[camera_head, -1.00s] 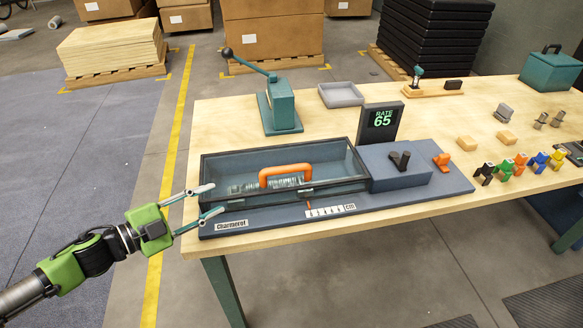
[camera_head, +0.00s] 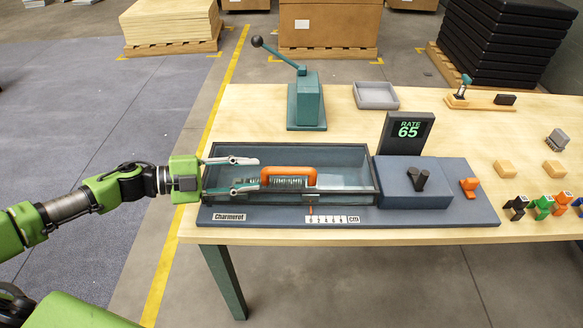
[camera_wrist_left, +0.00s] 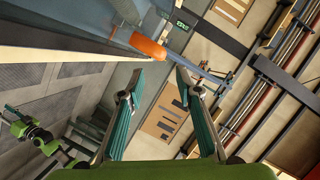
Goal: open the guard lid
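The guard lid (camera_head: 345,186) is a clear, dark-framed cover lying shut over a long bay on the blue-grey bench unit. Its orange handle (camera_head: 288,171) stands up at the front middle; a coil-like part shows behind it. The handle also shows in the left wrist view (camera_wrist_left: 148,46), beyond the fingertips. My left gripper (camera_head: 256,173) reaches in from the left over the lid's left part, fingers spread and pointing at the handle. It is open and empty, and appears just short of the handle; contact is not clear. My right gripper is not in view.
A rate display reading 65 (camera_head: 407,132) and a block with a dark knob (camera_head: 413,186) stand to the right. A green lever press (camera_head: 306,101) and a grey tray (camera_head: 376,96) are behind. An orange piece (camera_head: 469,186) sits at the unit's right end.

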